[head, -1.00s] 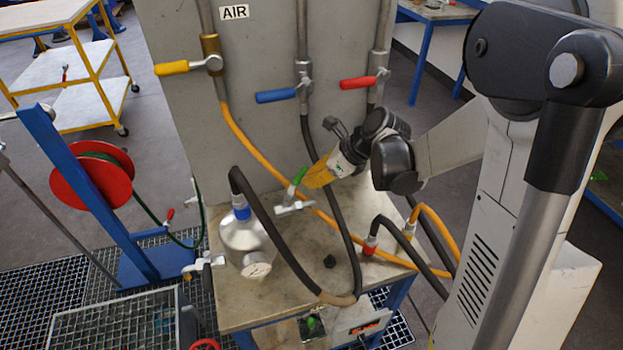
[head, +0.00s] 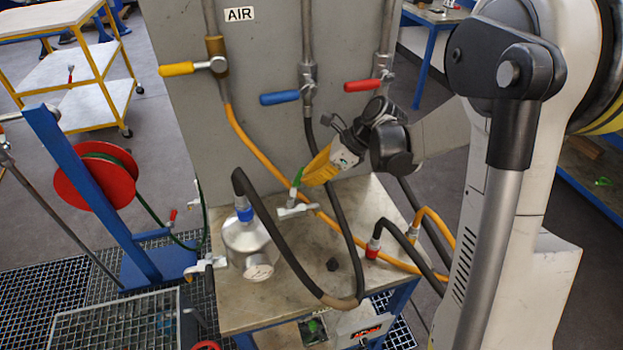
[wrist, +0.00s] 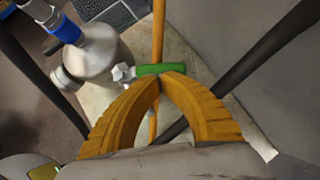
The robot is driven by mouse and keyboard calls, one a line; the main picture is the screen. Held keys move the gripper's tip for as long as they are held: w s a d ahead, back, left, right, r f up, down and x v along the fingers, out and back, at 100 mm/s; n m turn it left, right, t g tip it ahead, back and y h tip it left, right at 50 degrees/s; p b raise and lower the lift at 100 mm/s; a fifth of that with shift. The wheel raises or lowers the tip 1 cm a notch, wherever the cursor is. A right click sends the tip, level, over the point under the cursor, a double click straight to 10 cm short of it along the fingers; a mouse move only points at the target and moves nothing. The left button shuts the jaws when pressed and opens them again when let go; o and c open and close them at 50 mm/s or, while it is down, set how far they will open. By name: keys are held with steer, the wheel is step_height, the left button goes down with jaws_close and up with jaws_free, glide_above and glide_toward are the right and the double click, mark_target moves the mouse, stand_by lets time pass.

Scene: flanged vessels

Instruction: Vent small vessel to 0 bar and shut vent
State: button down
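A small silver vessel (head: 246,244) stands on the bench, with a blue collar and black hose on top and a round gauge (head: 258,267) on its front. Its dial cannot be read. It also shows at the left of the wrist view (wrist: 100,62). Right of it is a silver valve fitting (head: 297,210) with a green handle (wrist: 160,70); whether the fitting joins the vessel is not clear. My gripper (wrist: 161,78), with yellow fingers, has its tips together at the green handle, which lies across them. The tips appear to touch it, not clasp it.
A grey panel (head: 270,130) behind carries yellow (head: 176,69), blue (head: 279,98) and red (head: 361,86) valve handles. An orange hose (head: 238,130) and black hoses cross the bench close to my gripper. A red hose reel (head: 75,180) stands at left.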

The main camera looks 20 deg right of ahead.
steer(key=shift+w+a+n+g+y, duration=0.15)
steer(key=shift+w+a+n+g, duration=0.2)
steer(key=shift+n, duration=0.25)
steer(key=shift+w+a+n+g+y, duration=0.15)
steer(key=shift+w+n+g, duration=0.1)
steer(key=shift+n+g, duration=0.3)
steer(key=shift+w+a+n, duration=0.25)
steer(key=shift+w+a, duration=0.2)
steer(key=shift+a, duration=0.2)
steer(key=shift+w+a, duration=0.1)
steer(key=shift+a, duration=0.1)
